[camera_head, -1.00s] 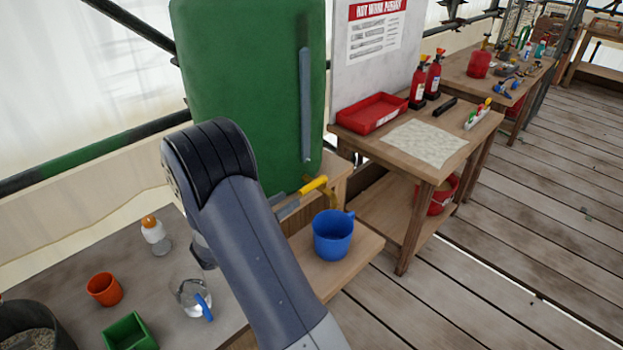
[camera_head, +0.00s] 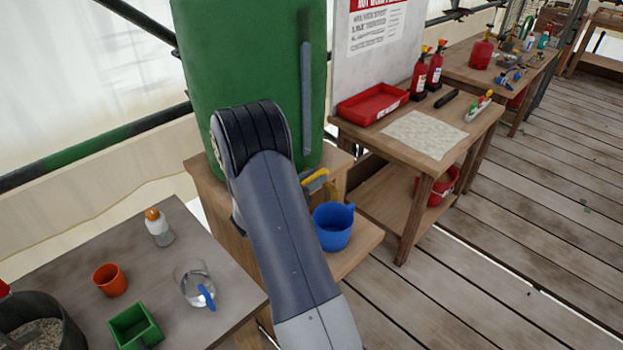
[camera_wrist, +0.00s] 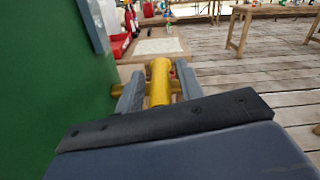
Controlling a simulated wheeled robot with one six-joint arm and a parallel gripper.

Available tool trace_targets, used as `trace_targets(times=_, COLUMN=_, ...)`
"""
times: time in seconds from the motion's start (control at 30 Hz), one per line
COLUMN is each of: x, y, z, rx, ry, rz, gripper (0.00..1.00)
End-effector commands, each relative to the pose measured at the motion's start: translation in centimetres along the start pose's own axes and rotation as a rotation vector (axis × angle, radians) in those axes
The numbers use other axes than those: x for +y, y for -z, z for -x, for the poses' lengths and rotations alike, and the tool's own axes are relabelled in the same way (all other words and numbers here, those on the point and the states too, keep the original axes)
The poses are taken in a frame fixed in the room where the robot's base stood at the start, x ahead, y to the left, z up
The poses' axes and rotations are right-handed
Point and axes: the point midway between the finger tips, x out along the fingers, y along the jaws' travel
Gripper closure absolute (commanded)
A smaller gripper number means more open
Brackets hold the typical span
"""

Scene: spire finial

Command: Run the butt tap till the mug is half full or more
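A large green butt (camera_head: 255,60) stands on a wooden stand at the back. Its tap has a yellow handle (camera_head: 316,177), with a yellow spout (camera_head: 333,191) beside it. A blue mug (camera_head: 333,228) stands upright on a low wooden shelf (camera_head: 360,250) below the tap; the arm covers its left edge. The mug's water level cannot be made out, nor any stream. My gripper (camera_wrist: 159,88) has its two grey fingers on either side of the yellow handle in the wrist view. Whether they press on it I cannot tell. In the head view my arm hides most of the gripper.
A grey table (camera_head: 70,240) at front left holds an orange cup (camera_head: 110,281), a green box (camera_head: 136,327), a clear jug (camera_head: 194,286) and a bottle (camera_head: 159,228). A wooden bench (camera_head: 455,140) with a red tray (camera_head: 373,106) stands right of the butt.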

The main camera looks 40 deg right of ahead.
Motion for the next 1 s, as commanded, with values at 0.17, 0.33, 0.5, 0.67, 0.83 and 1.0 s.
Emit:
trace_targets(times=0.17, x=0.00, y=-0.02, z=0.02, rx=0.000, ry=0.000, rz=0.000, gripper=0.79)
trace_targets(times=0.33, x=-0.01, y=-0.02, z=0.03, rx=0.000, ry=0.000, rz=0.000, gripper=0.93)
trace_targets(times=0.5, x=0.00, y=-0.02, z=0.03, rx=0.000, ry=0.000, rz=0.000, gripper=1.00)
trace_targets(times=0.67, x=-0.01, y=-0.03, z=0.03, rx=0.000, ry=0.000, rz=0.000, gripper=1.00)
trace_targets(times=0.83, x=-0.09, y=0.01, z=0.02, rx=0.000, ry=-0.002, rz=0.000, gripper=1.00)
trace_targets(times=1.0, x=-0.69, y=0.23, z=-0.05, rx=-0.004, ry=-0.021, rz=-0.001, gripper=1.00)
